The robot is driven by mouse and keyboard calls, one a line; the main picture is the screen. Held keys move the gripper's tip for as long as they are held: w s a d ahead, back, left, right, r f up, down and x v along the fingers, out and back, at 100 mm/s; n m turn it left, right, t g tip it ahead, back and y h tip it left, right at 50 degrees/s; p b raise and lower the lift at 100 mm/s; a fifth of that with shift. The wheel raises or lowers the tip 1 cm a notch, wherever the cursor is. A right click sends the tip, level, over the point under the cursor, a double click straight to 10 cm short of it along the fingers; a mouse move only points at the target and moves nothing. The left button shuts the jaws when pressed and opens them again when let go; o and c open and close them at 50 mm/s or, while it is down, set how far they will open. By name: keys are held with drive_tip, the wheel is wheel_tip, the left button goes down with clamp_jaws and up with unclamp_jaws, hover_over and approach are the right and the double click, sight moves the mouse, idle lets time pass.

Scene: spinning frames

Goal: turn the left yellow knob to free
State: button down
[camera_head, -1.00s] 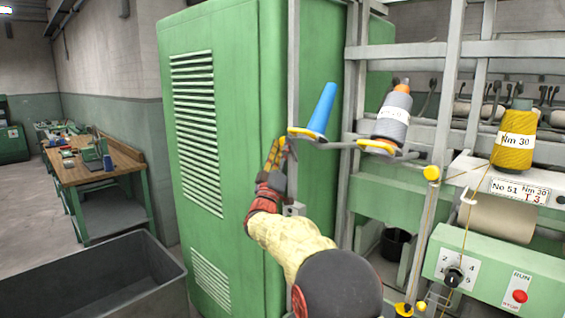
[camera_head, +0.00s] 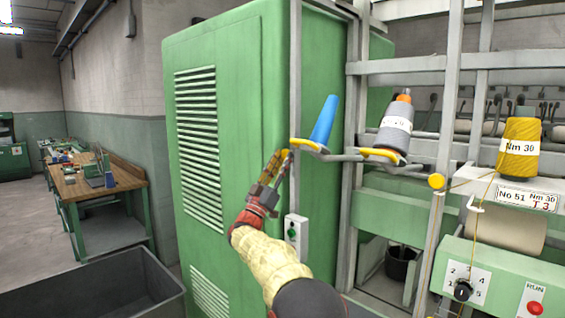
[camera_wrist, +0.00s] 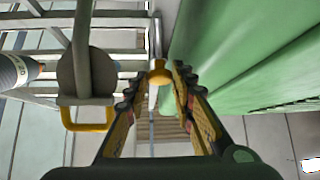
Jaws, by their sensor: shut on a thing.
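My gripper (camera_head: 279,161) is at the grey post beside the green cabinet, its yellow-and-black fingers tilted up to the right. In the wrist view a small round yellow knob (camera_wrist: 160,73) lies between the fingertips, and the gripper is shut on it. In the head view the fingers hide this knob. Another yellow knob (camera_head: 437,181) is on a post farther right, apart from my gripper. I cannot read any free or locked mark on the held knob.
The green cabinet (camera_head: 240,120) stands close on the left of my gripper. A blue cone (camera_head: 323,120) and a grey spool (camera_head: 396,128) stand on yellow-rimmed holders to its right. A small switch box (camera_head: 297,236) sits below. A dark bin (camera_head: 110,290) is at lower left.

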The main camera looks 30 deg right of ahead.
drive_tip(key=shift+f, duration=0.1)
drive_tip(key=c, duration=1.8)
unclamp_jaws()
drive_tip(key=shift+w, duration=0.1)
drive_tip(key=o, duration=0.3)
drive_tip(key=shift+a, duration=0.1)
drive_tip(key=v, duration=0.8)
